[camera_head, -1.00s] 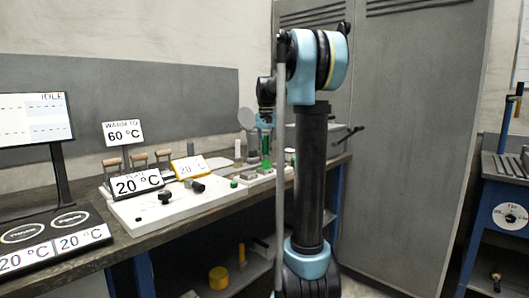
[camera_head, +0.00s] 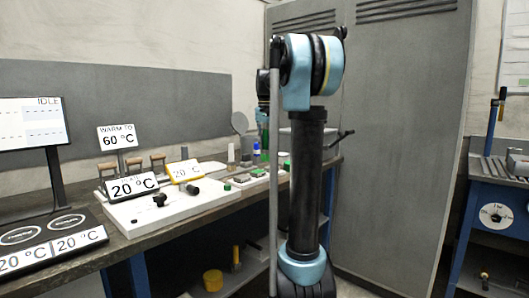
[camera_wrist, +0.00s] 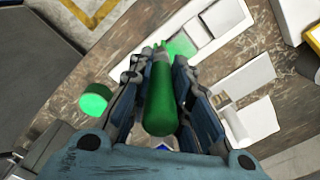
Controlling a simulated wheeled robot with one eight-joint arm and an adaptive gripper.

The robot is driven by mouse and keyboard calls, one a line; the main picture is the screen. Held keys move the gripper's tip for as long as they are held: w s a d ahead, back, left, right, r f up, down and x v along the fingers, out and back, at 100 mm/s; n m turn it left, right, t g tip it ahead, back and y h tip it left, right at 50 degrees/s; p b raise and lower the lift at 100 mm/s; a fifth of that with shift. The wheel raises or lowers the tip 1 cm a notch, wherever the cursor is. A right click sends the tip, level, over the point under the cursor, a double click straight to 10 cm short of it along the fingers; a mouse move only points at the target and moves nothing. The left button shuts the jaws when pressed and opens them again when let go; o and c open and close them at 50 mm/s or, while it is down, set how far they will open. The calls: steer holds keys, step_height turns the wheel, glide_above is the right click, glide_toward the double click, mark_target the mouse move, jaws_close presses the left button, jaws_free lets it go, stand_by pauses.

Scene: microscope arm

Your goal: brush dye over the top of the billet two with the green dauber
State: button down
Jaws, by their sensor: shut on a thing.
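My gripper (camera_wrist: 163,62) is shut on the green dauber (camera_wrist: 160,108), which shows as a green cylinder between the fingers in the wrist view. Its far tip is over or near a white tray (camera_wrist: 208,52) that has a bright green patch (camera_wrist: 181,46); I cannot tell whether they touch. Small grey-green blocks (camera_head: 241,178) sit on the white tray at the right of the bench there. They may be the billets, but I cannot read any numbers to pick out billet two.
A loose green cap (camera_wrist: 95,102) stands left of the gripper. A white board (camera_head: 170,208) with black knobs and a 20 °C sign (camera_head: 133,187) lies to the left. A grey cabinet (camera_head: 400,150) stands behind my arm.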

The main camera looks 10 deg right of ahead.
steer(key=shift+r, duration=1.35)
